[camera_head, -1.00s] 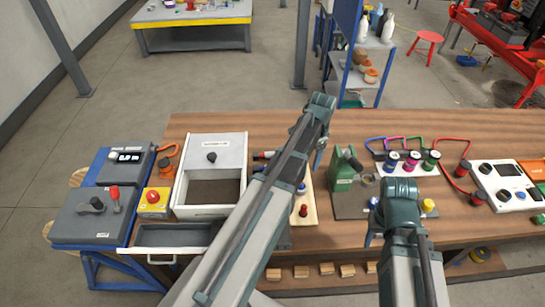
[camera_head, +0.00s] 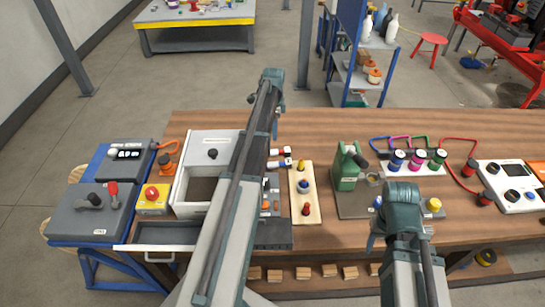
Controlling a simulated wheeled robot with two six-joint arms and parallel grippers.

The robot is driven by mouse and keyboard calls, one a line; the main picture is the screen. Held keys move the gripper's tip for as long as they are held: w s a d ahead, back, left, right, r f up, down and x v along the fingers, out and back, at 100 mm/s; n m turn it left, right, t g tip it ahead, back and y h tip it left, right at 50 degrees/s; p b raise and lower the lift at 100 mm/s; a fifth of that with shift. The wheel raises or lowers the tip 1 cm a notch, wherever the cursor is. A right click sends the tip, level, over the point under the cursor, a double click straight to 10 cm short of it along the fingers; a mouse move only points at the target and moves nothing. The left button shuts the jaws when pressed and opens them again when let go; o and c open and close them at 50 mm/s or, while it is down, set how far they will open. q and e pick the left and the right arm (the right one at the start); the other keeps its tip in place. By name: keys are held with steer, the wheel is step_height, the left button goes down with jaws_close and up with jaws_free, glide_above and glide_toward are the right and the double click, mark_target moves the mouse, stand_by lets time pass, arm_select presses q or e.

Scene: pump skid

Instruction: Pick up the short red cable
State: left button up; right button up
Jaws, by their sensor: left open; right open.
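A red cable (camera_head: 459,139) arcs over the right part of the bench, from near the row of coloured jacks to red plugs (camera_head: 470,168) by the white meter. Small red-tipped and blue-tipped connectors (camera_head: 279,163) lie just right of my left arm; whether a short red cable joins them is hidden. My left gripper (camera_head: 277,125) is open and hangs from the raised wrist, above the bench near the white box, apart from the red cable. My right gripper (camera_head: 372,240) is open, low at the front of the bench, left of the red plugs; its fingertips are partly hidden.
A white open-topped box (camera_head: 213,141) and a grey drawer (camera_head: 165,234) lie under and beside my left arm. A wooden board (camera_head: 304,212) with coloured knobs and a green block (camera_head: 346,172) stand mid-bench. A white meter (camera_head: 512,183) sits at right. The back bench strip is clear.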

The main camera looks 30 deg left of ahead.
arm_select(q)
steer(key=b, duration=0.5)
glide_above(273, 150)
step_height(273, 150, down, 6)
steer(key=shift+d+f, duration=0.1)
steer(key=shift+d, duration=0.05)
steer(key=f+b, duration=0.5)
steer(key=shift+a, duration=0.25)
steer(key=shift+s, duration=0.1)
jaws_close()
